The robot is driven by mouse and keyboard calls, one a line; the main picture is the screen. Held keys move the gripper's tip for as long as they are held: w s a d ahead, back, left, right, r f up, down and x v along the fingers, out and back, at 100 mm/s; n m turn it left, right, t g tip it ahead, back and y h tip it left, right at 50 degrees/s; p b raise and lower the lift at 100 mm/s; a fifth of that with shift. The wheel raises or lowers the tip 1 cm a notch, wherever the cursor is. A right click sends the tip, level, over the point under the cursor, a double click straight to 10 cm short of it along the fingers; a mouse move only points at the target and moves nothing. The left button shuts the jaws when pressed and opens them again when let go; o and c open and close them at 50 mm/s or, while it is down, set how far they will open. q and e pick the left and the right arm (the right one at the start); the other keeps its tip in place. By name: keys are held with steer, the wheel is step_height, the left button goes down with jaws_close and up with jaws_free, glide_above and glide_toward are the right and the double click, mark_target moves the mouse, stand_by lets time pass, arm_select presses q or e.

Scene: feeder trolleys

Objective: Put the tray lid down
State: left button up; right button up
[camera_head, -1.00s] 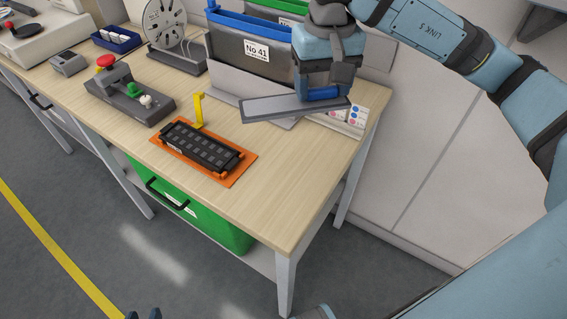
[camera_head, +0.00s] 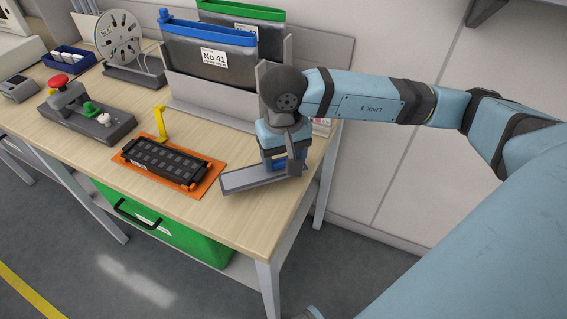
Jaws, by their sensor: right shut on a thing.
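My right gripper (camera_head: 284,160) is shut on the tray lid (camera_head: 245,179), a flat grey plate, near its right end. A bit of blue shows between the gripper and the lid. The lid is at the right part of the wooden table, low over the top; I cannot tell whether it touches the wood. The black tray (camera_head: 168,160) lies on an orange mat (camera_head: 206,184) to the left of the lid, its rows of dark pockets uncovered. My left gripper is not in view.
A yellow post (camera_head: 161,124) stands behind the tray. A grey holder with a blue-edged bin (camera_head: 190,60) marked No 41 stands at the back. A control box with a red button (camera_head: 58,82) is at left. Bare wood (camera_head: 235,217) lies in front of the lid.

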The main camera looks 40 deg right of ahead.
steer(key=shift+f, duration=1.2)
steer(key=shift+f+b, duration=0.25)
steer(key=shift+b, duration=0.1)
steer(key=o, duration=0.9)
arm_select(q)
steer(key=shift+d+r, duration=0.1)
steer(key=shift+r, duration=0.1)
arm_select(e)
steer(key=shift+r, duration=0.1)
